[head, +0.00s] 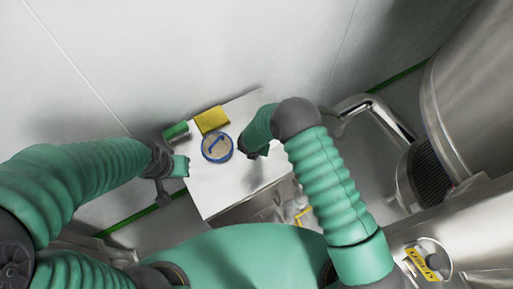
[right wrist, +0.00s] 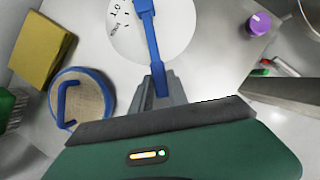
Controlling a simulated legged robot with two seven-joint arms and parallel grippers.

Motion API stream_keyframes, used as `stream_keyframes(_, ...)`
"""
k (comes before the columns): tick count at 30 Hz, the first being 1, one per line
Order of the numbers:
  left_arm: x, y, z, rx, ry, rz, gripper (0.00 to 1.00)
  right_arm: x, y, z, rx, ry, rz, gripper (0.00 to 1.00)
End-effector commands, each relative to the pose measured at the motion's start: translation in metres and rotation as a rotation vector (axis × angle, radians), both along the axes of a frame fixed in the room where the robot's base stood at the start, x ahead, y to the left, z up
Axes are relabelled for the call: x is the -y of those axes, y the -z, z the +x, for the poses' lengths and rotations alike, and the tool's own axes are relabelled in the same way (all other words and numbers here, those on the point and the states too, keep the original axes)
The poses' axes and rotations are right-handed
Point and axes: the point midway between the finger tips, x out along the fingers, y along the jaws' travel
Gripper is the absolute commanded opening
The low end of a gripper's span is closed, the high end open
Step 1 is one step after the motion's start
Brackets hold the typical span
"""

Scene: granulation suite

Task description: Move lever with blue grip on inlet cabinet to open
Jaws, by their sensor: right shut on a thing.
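The white inlet cabinet (head: 212,190) is below me in the head view, its top also filling much of the right wrist view. In the right wrist view a blue-grip lever (right wrist: 151,35) lies across a pale round dial (right wrist: 184,32) with small black markings. My right gripper (right wrist: 160,88) is shut on the lower end of the blue grip. In the head view my right gripper (head: 254,152) is over the cabinet's right part; the arm and hand hide the lever there. My left gripper (head: 180,166) is at the cabinet's left edge, apart from the lever; its jaws are unclear.
On the cabinet top are a yellow block (head: 211,120), a green-ended item (head: 176,131) and a round blue-rimmed disc (head: 217,148) with a blue handle. A purple knob (right wrist: 258,23) is right of the dial. Large steel vessels (head: 475,90) stand at the right, a pale wall behind.

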Motion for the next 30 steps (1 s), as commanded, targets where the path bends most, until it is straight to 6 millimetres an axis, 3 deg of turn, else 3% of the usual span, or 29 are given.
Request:
stream_keyframes(15,0.0002,-0.0008,0.0,0.0,0.001,0.0,0.0,-0.0037,-0.0027,0.0045,0.009,0.018,0.005,0.0)
stream_keyframes(16,0.0002,-0.0008,0.0,0.0,0.0,0.0,0.0,-0.0037,-0.0027,0.0045,0.009,0.017,0.005,0.23)
stream_keyframes(20,0.0001,-0.0008,0.0001,0.0,0.0,0.0,0.0,-0.0039,-0.002,0.0035,0.007,0.017,0.005,0.4)
stream_keyframes(30,0.0002,-0.0002,0.0001,0.0,0.0,0.0,0.0,-0.004,-0.0032,0.001,0.004,0.015,0.005,0.42)
